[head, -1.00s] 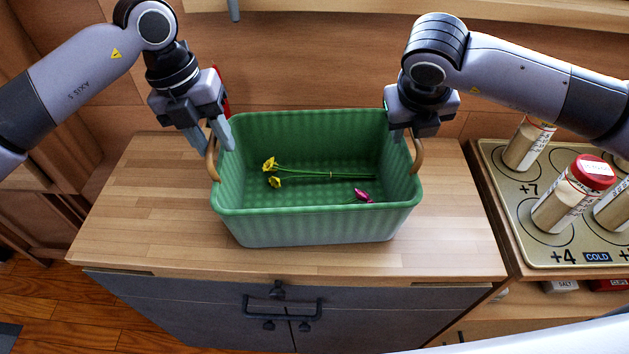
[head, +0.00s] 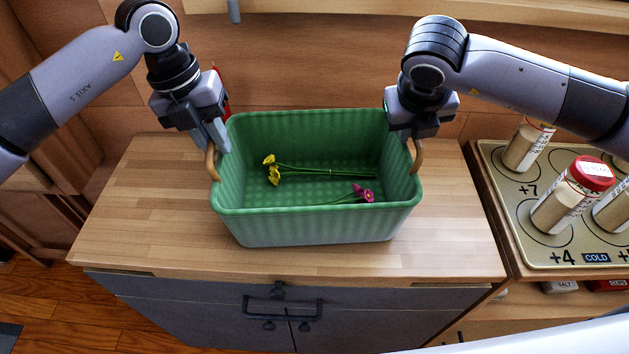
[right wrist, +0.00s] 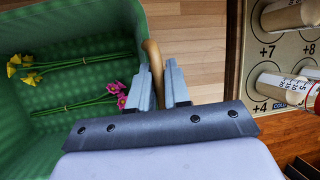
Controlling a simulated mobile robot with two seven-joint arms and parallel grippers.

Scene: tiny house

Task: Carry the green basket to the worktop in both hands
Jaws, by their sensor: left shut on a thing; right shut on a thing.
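The green basket (head: 318,226) stands upright on the wooden worktop (head: 140,215), with a tan handle at each side. Yellow flowers (head: 272,168) and pink flowers (head: 364,194) with green stems lie inside it. My left gripper (head: 218,143) is shut on the left handle (head: 211,163). My right gripper (head: 403,132) is shut on the right handle (head: 417,156). In the right wrist view the fingers of my right gripper (right wrist: 164,88) lie either side of the handle (right wrist: 153,60), next to the basket wall (right wrist: 132,30).
A tray marked COLD (head: 520,225) with several jars, one with a red lid (head: 593,171), is to the right of the worktop. A dark cabinet (head: 200,315) is below. Bare worktop shows left of the basket and a narrow strip right of it.

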